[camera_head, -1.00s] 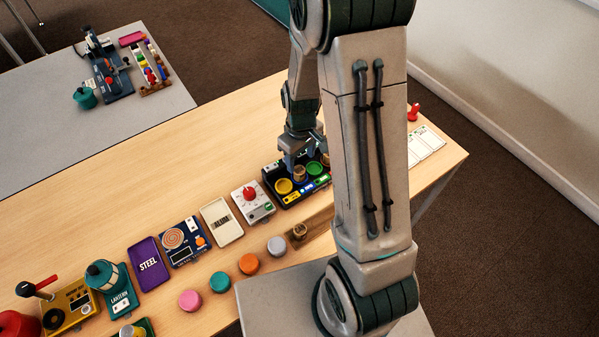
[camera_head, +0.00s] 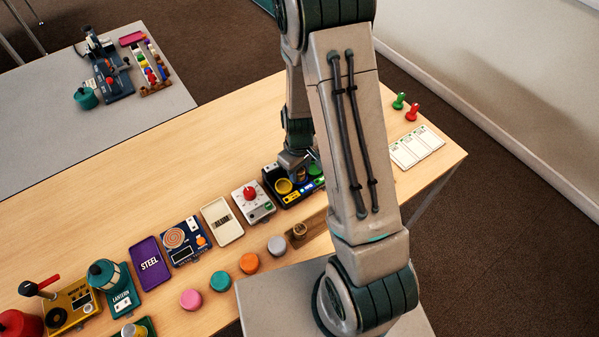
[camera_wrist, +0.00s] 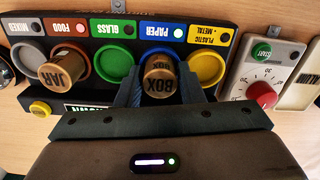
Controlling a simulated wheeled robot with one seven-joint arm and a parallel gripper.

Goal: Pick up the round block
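A round brown block marked BOX (camera_wrist: 158,82) stands upright at the blue PAPER slot of a black sorting board (camera_wrist: 112,22). My gripper (camera_wrist: 160,92) is low over the board, one dark finger on each side of this block. Whether the fingers press on it or leave a small gap is unclear. Another round wooden block (camera_head: 299,231) sits in a wooden holder in front.
Pink (camera_head: 190,299), teal (camera_head: 220,281), orange (camera_head: 249,263) and grey (camera_head: 277,245) discs lie along the near table edge. A dial box (camera_head: 253,203) stands left of the board. Green and red pegs (camera_head: 412,112) and white cards (camera_head: 416,147) are at right. The table's back is clear.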

